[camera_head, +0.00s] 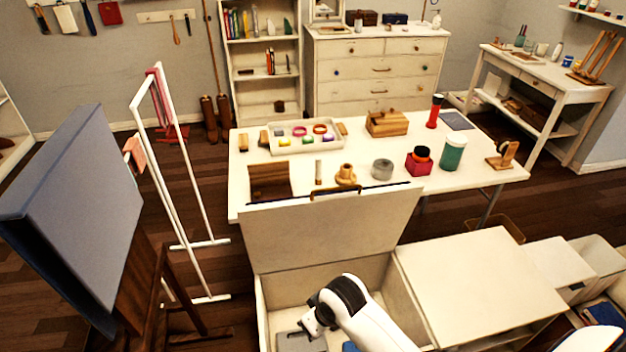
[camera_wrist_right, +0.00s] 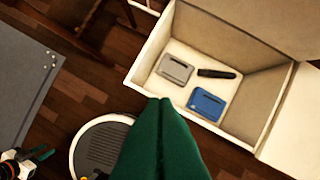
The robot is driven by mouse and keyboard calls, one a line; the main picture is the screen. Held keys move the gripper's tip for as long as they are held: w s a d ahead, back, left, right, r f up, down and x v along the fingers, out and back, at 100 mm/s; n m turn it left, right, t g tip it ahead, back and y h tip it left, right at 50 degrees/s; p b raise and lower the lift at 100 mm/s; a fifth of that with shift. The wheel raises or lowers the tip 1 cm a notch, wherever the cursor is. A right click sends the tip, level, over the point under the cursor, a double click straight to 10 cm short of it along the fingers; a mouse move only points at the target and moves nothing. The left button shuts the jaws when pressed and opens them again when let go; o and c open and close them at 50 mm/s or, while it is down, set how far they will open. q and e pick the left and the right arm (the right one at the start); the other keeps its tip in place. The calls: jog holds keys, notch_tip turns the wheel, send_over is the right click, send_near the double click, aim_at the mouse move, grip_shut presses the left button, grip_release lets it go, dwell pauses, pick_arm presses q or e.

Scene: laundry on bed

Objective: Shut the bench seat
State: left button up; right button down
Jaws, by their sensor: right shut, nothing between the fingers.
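The cream bench has its seat lid (camera_head: 330,233) standing raised at the back, leaning slightly, with a brown handle on its top edge. The open compartment (camera_head: 262,310) is below it, partly hidden by my arm. In the right wrist view the open compartment (camera_wrist_right: 146,65) shows at upper right, with a grey item (camera_wrist_right: 175,69), a black item (camera_wrist_right: 216,73) and a blue item (camera_wrist_right: 207,104) inside. My right gripper (camera_wrist_right: 160,101) has green fingers held together, empty, apparently near the compartment's front side. I cannot make out its fingertips in the head view.
A closed cream section (camera_head: 480,282) adjoins the bench on the right. A white table (camera_head: 240,205) with several small objects stands behind the lid. A grey board (camera_head: 75,200) on a wooden stand and a white rack (camera_head: 170,180) stand on the left.

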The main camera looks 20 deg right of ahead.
jog(key=w+d+r+m, duration=0.15)
jog(key=w+r, duration=0.25)
jog(key=w, duration=0.5)
jog(key=w+d+r+h, duration=0.1)
jog(key=w+d+r, duration=0.25)
jog(key=w, duration=0.45)
jog(key=w+d+r, duration=0.2)
jog(key=w+r, duration=0.3)
jog(key=w, duration=0.4)
jog(key=w+d+r+m, duration=0.2)
jog(key=w+d+r, duration=0.35)
jog(key=r, duration=0.35)
send_over(308, 195)
jog(key=x, duration=0.2)
jog(key=s+x, duration=0.1)
jog(key=x, duration=0.4)
jog(key=shift+s+d+f, duration=0.2)
jog(key=shift+s+f, duration=0.05)
jog(key=shift+f, duration=0.25)
jog(key=shift+b+x, duration=0.8)
jog(key=shift+x, duration=0.1)
jog(key=shift+s+d+r+p, duration=0.1)
jog(key=shift+r+p, duration=0.1)
jog(key=shift+p, duration=0.3)
jog(key=shift+s+r+p, duration=0.1)
jog(key=shift+s+p, duration=0.6)
jog(key=shift+p, duration=0.25)
jog(key=shift+s+p, duration=0.8)
jog(key=shift+p, duration=0.05)
jog(key=shift+s, duration=0.4)
